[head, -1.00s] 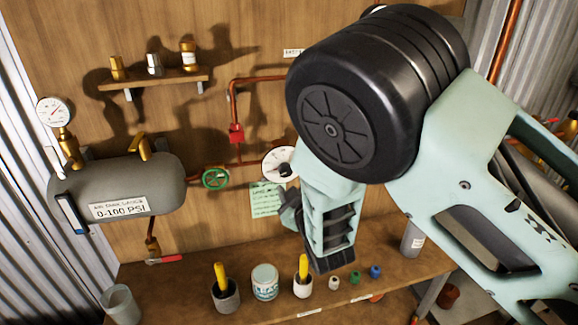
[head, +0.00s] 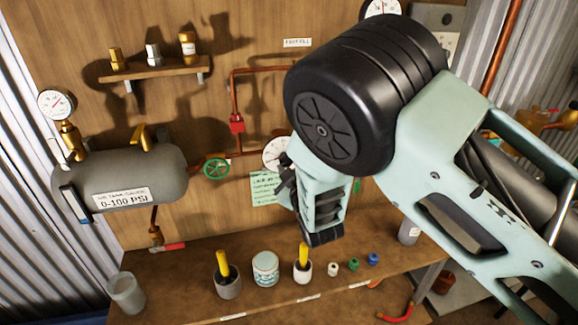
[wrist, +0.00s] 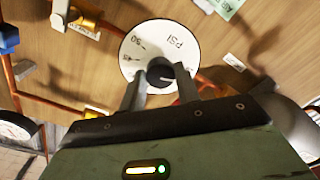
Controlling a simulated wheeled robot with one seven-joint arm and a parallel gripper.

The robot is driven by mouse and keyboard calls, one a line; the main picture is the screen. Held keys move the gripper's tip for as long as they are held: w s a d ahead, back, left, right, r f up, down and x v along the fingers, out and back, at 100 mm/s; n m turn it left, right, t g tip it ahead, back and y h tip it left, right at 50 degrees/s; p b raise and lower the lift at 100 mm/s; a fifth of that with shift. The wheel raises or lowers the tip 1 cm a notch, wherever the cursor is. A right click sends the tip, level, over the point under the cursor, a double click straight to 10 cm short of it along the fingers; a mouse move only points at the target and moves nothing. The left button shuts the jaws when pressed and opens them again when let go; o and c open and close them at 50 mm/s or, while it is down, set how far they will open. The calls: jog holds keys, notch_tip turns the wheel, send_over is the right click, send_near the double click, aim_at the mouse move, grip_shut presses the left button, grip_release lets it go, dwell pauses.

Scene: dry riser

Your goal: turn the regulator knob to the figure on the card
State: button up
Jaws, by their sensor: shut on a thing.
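The regulator dial (wrist: 185,45) is a white disc marked PSI with several figures, and the black knob (wrist: 158,73) stands at its middle. My gripper (wrist: 170,85) is shut on the knob, with one finger on each side of it in the wrist view. A pale mark shows on the knob's face; its exact reading is hard to tell. In the head view the dial (head: 273,150) is partly covered by my arm, and my fingertips are hidden there. The green card (head: 264,188) hangs on the wall just below the dial; its figure is too small to read.
A grey tank (head: 150,175) labelled 0-100 PSI with a gauge is at left. A green valve wheel (head: 216,168) and copper pipes are beside the dial. The bench (head: 190,300) below holds several cups and small coloured pieces. A shelf (head: 160,70) carries three fittings.

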jog(key=shift+f+m+b, duration=0.15)
jog(key=shift+m+b, duration=0.15)
jog(key=shift+b, duration=0.25)
jog(key=m+b, duration=0.1)
jog(key=b, duration=0.2)
jog(key=shift+f+m+b, duration=0.25)
jog(key=shift+m+b, duration=0.05)
jog(key=shift+m, duration=0.1)
jog(key=m+b, duration=0.5)
jog(key=b, duration=0.4)
jog(key=shift+f+b, duration=0.1)
jog(key=shift+b, duration=0.3)
jog(key=m+b, duration=0.4)
jog(key=b, duration=0.1)
jog(key=shift+a+b, duration=0.1)
jog(key=shift+b, duration=0.3)
jog(key=m+b, duration=0.1)
jog(key=b, duration=0.1)
jog(key=m+b, duration=0.2)
jog(key=shift+r, duration=0.4)
jog(key=o, duration=1)
